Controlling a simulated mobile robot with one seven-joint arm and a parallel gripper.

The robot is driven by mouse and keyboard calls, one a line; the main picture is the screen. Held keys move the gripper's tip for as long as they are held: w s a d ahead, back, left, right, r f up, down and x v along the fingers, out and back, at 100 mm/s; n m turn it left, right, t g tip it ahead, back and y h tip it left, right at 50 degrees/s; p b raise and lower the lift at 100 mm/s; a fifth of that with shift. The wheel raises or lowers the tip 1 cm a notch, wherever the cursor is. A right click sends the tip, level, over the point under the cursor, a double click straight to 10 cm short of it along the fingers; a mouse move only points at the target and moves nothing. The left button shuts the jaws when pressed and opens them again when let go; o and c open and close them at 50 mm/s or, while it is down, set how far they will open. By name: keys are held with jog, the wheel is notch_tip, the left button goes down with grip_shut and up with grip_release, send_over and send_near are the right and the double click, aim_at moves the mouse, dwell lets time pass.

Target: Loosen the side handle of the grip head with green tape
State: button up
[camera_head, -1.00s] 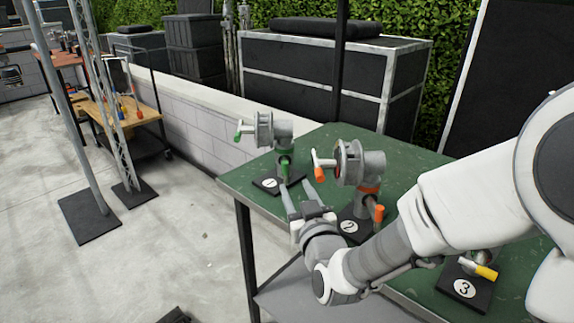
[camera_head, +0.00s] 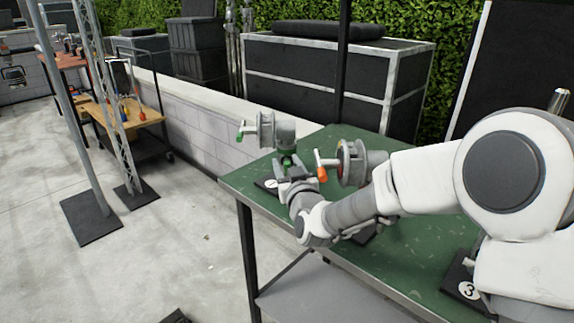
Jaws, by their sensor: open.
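The grip head with green tape (camera_head: 282,130) stands upright at the far left end of the green table. A green-tipped handle (camera_head: 240,137) sticks out to its left. A green band (camera_head: 288,161) shows low on its post. My gripper (camera_head: 289,171) is open just in front of this lower part, its fingers to either side of where the lower green side handle showed earlier. That handle is now mostly hidden by the gripper. I cannot tell whether the fingers touch it.
A second grip head (camera_head: 352,162) with an orange-tipped handle (camera_head: 322,174) stands close to the right, partly behind my arm. A base marked 3 (camera_head: 466,289) lies at the front right.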

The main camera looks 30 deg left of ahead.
grip_shut()
